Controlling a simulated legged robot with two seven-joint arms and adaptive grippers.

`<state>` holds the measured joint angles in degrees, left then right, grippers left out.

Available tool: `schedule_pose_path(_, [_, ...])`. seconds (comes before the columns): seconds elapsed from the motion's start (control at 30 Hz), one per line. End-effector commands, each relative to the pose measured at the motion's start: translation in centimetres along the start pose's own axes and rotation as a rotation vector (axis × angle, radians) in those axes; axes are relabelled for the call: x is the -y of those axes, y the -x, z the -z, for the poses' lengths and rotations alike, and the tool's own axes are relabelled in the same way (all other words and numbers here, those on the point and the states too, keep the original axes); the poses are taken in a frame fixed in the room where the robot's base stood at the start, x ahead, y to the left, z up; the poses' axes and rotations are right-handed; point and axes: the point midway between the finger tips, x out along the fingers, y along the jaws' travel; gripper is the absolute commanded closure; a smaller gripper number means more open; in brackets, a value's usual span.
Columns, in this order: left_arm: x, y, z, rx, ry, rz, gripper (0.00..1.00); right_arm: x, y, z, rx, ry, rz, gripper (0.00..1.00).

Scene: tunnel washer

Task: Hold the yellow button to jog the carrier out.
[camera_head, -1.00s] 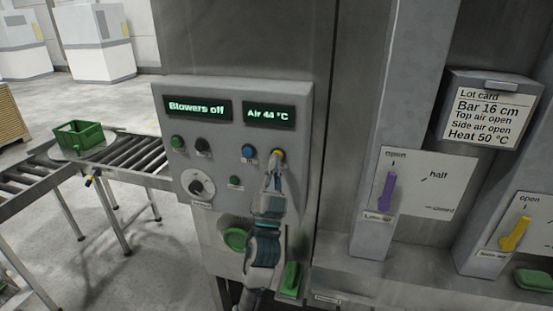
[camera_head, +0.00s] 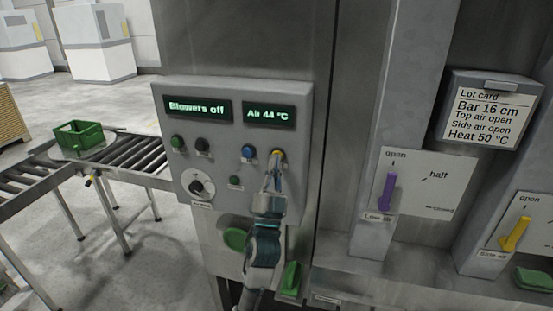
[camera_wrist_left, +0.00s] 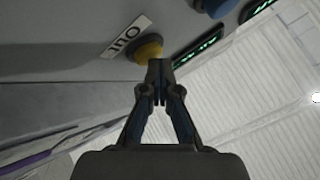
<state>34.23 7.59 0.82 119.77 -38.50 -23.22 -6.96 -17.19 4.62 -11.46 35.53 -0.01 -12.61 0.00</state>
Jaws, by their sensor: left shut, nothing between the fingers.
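In the left wrist view the yellow button (camera_wrist_left: 147,46) sits beside an "Out" label (camera_wrist_left: 126,36). The shut fingertips (camera_wrist_left: 159,70) overlap the button's edge there; I cannot tell whether they press it. My right gripper is not in view. I cannot identify the carrier for certain.
A blue button (camera_head: 248,151) is close left of the yellow one. A selector knob (camera_head: 197,188) is lower left. Purple (camera_head: 387,193) and yellow levers (camera_head: 515,234) are at right.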

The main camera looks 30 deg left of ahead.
Motion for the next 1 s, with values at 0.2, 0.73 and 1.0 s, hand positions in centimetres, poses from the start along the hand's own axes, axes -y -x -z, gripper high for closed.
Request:
schedule_pose_path(0.2, [0.0,0.0,0.0,0.001,0.0,-0.001,1.0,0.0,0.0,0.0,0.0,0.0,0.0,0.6])
schedule_pose_path(0.73, [0.3,0.5,0.3,0.001,-0.001,-0.001,1.0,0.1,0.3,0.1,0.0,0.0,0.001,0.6])
schedule_pose_path(1.0, [1.0,1.3,0.9,0.0,0.0,0.0,1.0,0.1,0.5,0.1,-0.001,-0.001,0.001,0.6])
